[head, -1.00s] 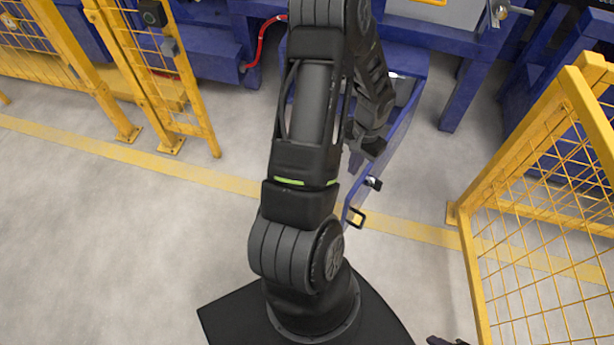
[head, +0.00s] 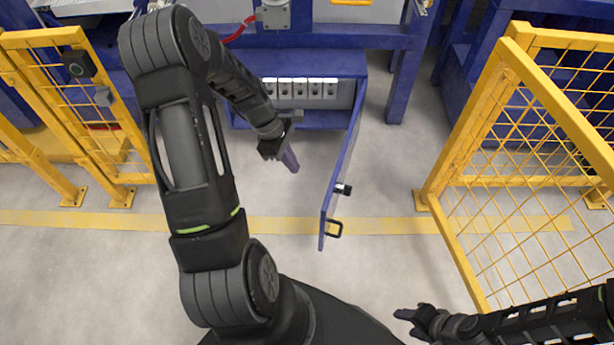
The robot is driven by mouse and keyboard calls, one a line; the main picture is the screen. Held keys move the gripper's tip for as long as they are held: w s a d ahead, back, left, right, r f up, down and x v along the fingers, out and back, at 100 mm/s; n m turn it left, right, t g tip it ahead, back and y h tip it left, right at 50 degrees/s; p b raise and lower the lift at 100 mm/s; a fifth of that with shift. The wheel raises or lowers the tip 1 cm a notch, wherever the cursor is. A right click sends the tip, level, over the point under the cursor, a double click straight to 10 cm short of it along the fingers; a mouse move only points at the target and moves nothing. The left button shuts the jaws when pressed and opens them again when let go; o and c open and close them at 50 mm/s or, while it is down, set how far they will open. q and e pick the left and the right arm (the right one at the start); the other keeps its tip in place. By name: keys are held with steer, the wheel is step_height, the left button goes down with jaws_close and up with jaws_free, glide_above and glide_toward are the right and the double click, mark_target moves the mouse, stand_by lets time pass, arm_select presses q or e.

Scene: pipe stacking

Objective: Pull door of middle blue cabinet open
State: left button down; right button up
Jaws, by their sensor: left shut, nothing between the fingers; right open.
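The blue cabinet (head: 318,120) stands at the upper middle of the head view. Its door (head: 344,165) is swung wide open, its edge pointing toward me. Inside the cabinet is a row of several white-grey items (head: 300,88). My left gripper (head: 290,160) is shut and empty, in front of the cabinet opening to the left of the door, apart from it. My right gripper (head: 402,318) is low at the right, open and away from the door.
A yellow mesh fence (head: 520,200) stands at the right and yellow fence panels (head: 85,120) at the left. A yellow line (head: 390,226) crosses the grey floor. Floor between door and right fence is clear. A red hose (head: 238,32) hangs at the upper left.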

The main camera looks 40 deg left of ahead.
arm_select(q)
steer(key=w+d+f+b, duration=0.1)
steer(key=w+d+f, duration=0.1)
steer(key=d+f, duration=0.5)
steer(key=shift+w+f, duration=0.3)
steer(key=shift+f, duration=0.7)
steer(key=shift+d, duration=0.2)
